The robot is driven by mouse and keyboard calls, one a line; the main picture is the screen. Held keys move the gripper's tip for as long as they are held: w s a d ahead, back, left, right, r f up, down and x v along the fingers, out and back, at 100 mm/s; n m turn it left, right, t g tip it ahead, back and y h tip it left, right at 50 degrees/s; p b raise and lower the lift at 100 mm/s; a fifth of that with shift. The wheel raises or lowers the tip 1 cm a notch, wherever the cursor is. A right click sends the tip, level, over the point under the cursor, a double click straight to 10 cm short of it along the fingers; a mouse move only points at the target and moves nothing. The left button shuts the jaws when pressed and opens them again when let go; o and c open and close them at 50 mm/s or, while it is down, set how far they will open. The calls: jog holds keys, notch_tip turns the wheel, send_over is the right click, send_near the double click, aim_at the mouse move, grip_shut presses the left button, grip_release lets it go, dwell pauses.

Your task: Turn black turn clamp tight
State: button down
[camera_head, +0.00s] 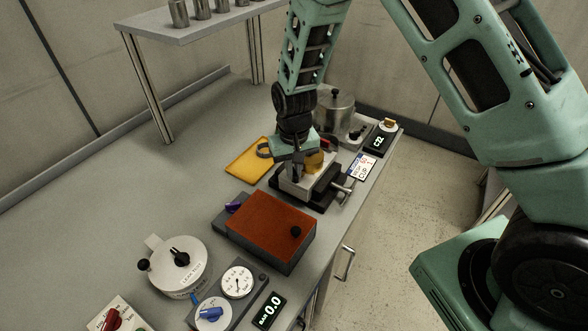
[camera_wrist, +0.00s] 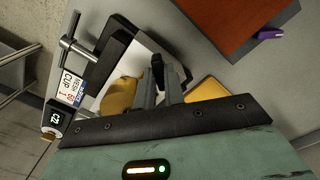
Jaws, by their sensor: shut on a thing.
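My gripper (camera_head: 297,172) points down over a white block set in a black vise-like fixture (camera_wrist: 122,42). In the wrist view its two grey fingers (camera_wrist: 159,90) are close together, shut on a small upright black piece, seemingly the black turn clamp (camera_wrist: 157,66). The fingers hide its lower part, so I cannot tell how far it is turned. A rounded yellow piece (camera_wrist: 120,96) is beside the fingers on the white block. A metal T-handle (camera_head: 342,187) sticks out of the fixture's side.
A red-topped box (camera_head: 268,222) with a black knob stands nearby. A yellow plate (camera_head: 247,160) lies behind the fixture. A gauge unit (camera_head: 237,282) and white dial (camera_head: 180,268) are in front.

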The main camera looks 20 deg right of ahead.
jog(key=m, duration=0.5)
jog(key=shift+m, duration=0.3)
jog(key=m+p, duration=0.1)
jog(key=m, duration=0.3)
jog(key=shift+m, duration=0.3)
jog(key=c, duration=1.5)
grip_release()
jog(key=shift+r, duration=0.1)
notch_tip(320, 180, up, 17)
jog(key=shift+r+b, duration=0.15)
jog(key=shift+b, duration=1)
